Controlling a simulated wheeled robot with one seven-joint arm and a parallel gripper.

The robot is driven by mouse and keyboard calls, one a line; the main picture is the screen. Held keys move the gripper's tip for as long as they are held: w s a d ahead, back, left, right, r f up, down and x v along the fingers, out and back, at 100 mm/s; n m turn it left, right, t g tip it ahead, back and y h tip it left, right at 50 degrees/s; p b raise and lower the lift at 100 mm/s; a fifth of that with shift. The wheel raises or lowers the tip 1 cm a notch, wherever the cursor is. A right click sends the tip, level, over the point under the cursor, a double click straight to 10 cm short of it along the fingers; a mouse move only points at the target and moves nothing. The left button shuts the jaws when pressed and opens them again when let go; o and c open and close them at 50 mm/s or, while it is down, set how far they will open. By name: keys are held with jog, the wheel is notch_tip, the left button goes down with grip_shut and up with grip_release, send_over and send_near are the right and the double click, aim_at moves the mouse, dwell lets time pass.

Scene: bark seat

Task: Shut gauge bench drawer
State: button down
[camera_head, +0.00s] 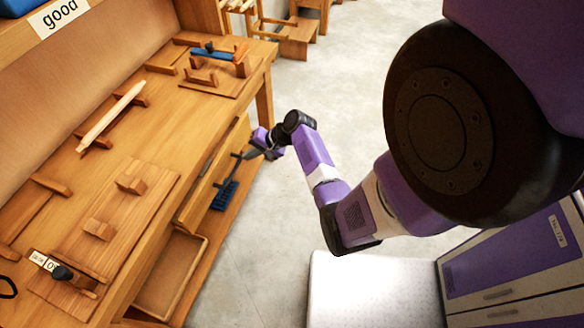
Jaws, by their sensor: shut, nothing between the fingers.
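The wooden gauge bench (140,130) fills the left of the view. Under its top, along the right-hand side, a long wooden drawer (196,200) shows as a narrow front that seems to stand out a little from the bench edge. How far it is open is hard to tell from this angle. My gripper (250,154) is at the far part of this front, low beside the bench. It is shut and empty. Its fingertips are small and dark here, and I cannot tell whether they touch the drawer.
A blue brush (225,194) and a wooden tray (165,285) are on the lower shelf. Wooden fixtures, a pale rod (110,117) and a blue tool (213,53) lie on the bench top. A wooden step (298,38) stands behind.

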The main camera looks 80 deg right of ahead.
aim_at(231, 153)
jog(key=shift+w+d+b, duration=0.15)
jog(key=shift+w+d, duration=0.05)
jog(key=shift+w, duration=0.65)
jog(key=shift+w+d+b, duration=0.2)
jog(key=shift+w, duration=0.7)
jog(key=shift+w+d+b, duration=0.15)
jog(key=shift+w+d, duration=0.05)
jog(key=shift+w, duration=0.75)
jog(key=shift+r, duration=0.1)
